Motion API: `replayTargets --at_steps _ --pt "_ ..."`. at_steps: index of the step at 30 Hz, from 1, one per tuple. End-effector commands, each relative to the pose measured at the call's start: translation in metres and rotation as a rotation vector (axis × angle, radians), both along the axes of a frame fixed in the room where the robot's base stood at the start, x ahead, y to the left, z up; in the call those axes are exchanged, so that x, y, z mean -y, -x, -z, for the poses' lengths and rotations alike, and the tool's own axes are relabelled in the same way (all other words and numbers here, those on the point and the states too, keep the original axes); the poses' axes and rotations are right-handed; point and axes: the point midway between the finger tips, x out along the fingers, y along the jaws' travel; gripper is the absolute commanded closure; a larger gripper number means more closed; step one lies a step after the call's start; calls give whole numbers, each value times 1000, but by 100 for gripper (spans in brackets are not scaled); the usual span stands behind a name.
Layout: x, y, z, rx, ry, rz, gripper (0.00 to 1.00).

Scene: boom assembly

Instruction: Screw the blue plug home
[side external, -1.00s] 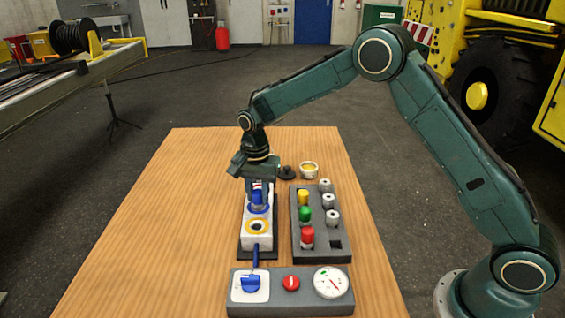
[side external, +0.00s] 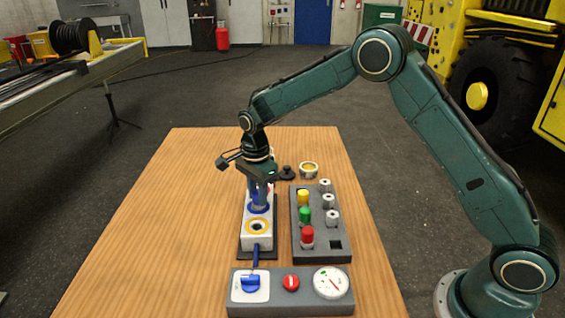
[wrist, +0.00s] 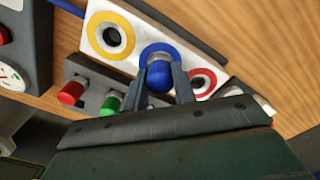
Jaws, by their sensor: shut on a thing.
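The blue plug (wrist: 159,79) shows in the wrist view between the two fingers of my gripper (wrist: 160,85). It sits at the blue-ringed port of the white block (wrist: 130,58). In the side external view my gripper (side external: 260,198) is shut around the plug, just above the blue ring (side external: 258,209). The fingers hide most of the plug there. I cannot tell how deep its thread sits. The yellow-ringed port (side external: 257,227) and the red-ringed port (wrist: 202,82) stand on either side of the blue one and look empty.
A grey rack (side external: 320,250) right of the block holds yellow, green and red plugs and several metal pieces. A control panel (side external: 310,302) with a blue lever, red button and gauge lies in front. The table's left side is clear.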

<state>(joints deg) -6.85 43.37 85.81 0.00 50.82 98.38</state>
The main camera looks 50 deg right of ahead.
Motion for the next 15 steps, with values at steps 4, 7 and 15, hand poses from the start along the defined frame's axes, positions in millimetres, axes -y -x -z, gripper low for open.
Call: replayTargets --at_steps 4,7,15 --pt "0 0 0 0 0 115 100" --pt "0 0 0 0 0 194 100" --pt "0 0 1 0 0 405 100"
